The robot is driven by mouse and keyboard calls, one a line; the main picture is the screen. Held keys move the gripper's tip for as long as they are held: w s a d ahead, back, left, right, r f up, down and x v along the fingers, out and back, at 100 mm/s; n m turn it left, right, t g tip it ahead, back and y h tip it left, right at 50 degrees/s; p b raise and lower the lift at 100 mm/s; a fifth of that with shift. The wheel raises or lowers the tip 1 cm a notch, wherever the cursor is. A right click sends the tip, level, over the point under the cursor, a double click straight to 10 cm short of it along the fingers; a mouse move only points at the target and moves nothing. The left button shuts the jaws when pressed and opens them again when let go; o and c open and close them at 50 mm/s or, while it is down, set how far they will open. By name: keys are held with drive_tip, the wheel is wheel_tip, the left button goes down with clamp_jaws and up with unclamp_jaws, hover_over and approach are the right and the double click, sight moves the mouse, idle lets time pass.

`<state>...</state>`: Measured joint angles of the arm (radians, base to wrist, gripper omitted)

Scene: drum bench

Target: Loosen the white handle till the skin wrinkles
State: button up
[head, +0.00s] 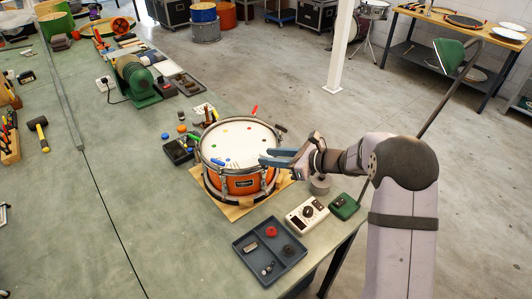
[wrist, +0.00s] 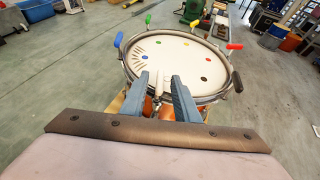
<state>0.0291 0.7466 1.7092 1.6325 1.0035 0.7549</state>
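The drum (head: 240,182) has an orange shell and a pale skin, and stands on a wooden board. Coloured handles sit around its rim: blue (wrist: 119,40), green (wrist: 196,22), red (wrist: 234,46) and black (wrist: 238,82). The white handle (wrist: 158,84) stands at the near rim in the wrist view, between my gripper's blue-grey fingers (wrist: 160,88). Gaps seem to show beside it, so the fingers look open around it. In the head view my gripper (head: 268,158) is at the drum's right rim and hides the handle. The skin (wrist: 172,60) shows fanned lines near its left edge.
A grey tray (head: 270,262) with small parts, a white device with a dial (head: 307,213) and a green box (head: 344,206) lie near the bench's front edge. A black tray (head: 178,152) stands left of the drum.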

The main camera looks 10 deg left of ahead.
drive_tip(key=shift+p+x, duration=0.3)
drive_tip(key=shift+x, duration=0.85)
drive_tip(key=shift+c, duration=0.7)
clamp_jaws()
drive_tip(key=shift+n+g, duration=0.3)
drive_tip(key=shift+w+n+g+y+b, duration=0.1)
drive_tip(key=shift+n+g+y+b, duration=0.65)
drive_tip(key=shift+n+g, duration=0.95)
drive_tip(key=shift+n+g+b, duration=0.35)
drive_tip(key=shift+n+g, duration=0.15)
drive_tip(key=shift+g, duration=0.3)
drive_tip(key=shift+n+g+b, duration=0.55)
drive_tip(key=shift+n+g, duration=0.55)
drive_tip(key=shift+g, duration=0.2)
drive_tip(key=shift+r, duration=0.15)
